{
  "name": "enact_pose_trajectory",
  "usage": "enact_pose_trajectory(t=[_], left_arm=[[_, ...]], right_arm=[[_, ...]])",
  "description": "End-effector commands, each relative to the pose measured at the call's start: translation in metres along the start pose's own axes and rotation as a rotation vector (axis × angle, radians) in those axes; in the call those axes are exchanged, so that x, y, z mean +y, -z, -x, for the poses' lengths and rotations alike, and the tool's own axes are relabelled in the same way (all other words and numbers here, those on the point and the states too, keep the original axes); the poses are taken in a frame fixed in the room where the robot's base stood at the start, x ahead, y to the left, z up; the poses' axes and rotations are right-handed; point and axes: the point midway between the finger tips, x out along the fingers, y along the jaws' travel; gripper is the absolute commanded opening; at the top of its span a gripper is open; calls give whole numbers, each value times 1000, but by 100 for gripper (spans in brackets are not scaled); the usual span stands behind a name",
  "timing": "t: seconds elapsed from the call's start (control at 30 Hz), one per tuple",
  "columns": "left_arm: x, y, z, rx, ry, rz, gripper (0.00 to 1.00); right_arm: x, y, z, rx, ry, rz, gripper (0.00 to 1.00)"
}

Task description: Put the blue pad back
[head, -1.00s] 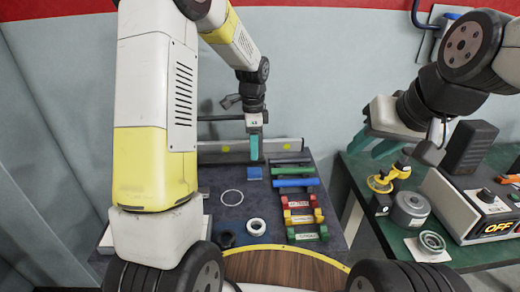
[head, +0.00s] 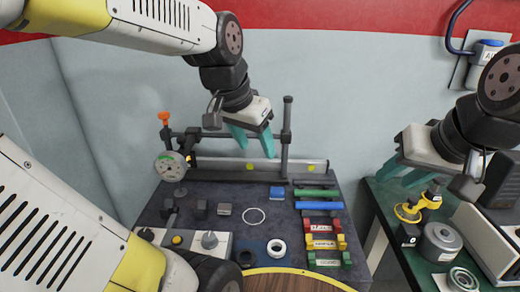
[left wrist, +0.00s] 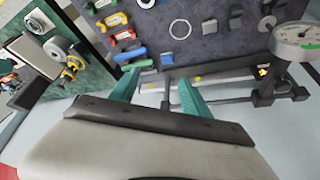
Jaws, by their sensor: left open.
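The blue pad (head: 277,193) is a small flat block lying on the dark mat near its back rail. It also shows in the left wrist view (left wrist: 167,59), just beyond the fingers. My left gripper (head: 257,150) is open and empty, raised above and behind the pad, its teal fingers apart. In the left wrist view both fingers of my left gripper (left wrist: 158,78) are spread with nothing between them. My right gripper (head: 401,173) hangs at the right near the green table, its teal fingers apart and nothing seen between them.
Colored bars, including a blue rod (head: 320,205), lie right of the pad. A white ring outline (head: 253,216) and a white ring (head: 276,248) are in front. A dial gauge (head: 171,166) on a stand is at back left. Yellow-clamped parts (head: 417,207) stand on the green table.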

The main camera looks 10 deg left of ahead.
Motion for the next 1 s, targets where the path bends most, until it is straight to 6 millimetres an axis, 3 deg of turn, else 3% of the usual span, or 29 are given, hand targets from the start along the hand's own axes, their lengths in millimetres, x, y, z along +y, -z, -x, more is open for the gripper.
enact_pose_trajectory(t=[0.1, 0.3, 1.0], left_arm=[[9, -24, 16, 73, -1, 145, 56], [18, -44, 24, 130, -13, 281, 56], [19, -46, 25, 136, -15, 299, 56]], right_arm=[[0, 0, 0, 0, 0, 0, 36], [0, 0, 0, 0, 0, 0, 36], [0, 0, 0, 0, 0, 0, 36]])
